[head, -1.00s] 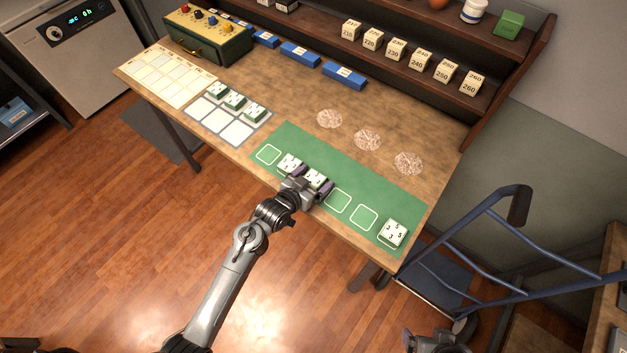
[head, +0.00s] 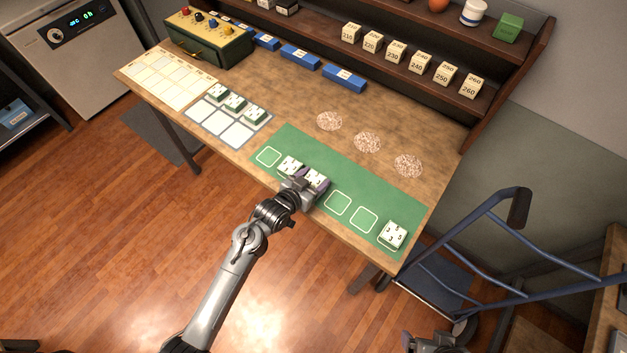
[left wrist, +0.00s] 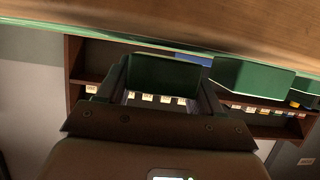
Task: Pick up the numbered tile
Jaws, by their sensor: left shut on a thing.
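A white-faced numbered tile (head: 317,179) with a green body is between the fingers of my left gripper (head: 311,182), which is shut on it at the green mat (head: 330,165). In the left wrist view the tile's green side (left wrist: 165,73) fills the space between the fingers. Another tile (head: 290,165) sits close on its left, and its green side shows in the left wrist view (left wrist: 252,80). A third tile (head: 394,235) sits at the mat's right end. My right gripper (head: 432,343) is partly visible at the bottom edge; its fingers are unclear.
A blue-grey tray (head: 213,124) holds several tiles to the left, beside a cream grid card (head: 165,76). Empty outlined squares (head: 338,203) lie on the mat. Speckled discs (head: 367,142) lie behind it. A shelf (head: 400,75) with numbered blocks stands at the back; a blue cart (head: 470,250) is right.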

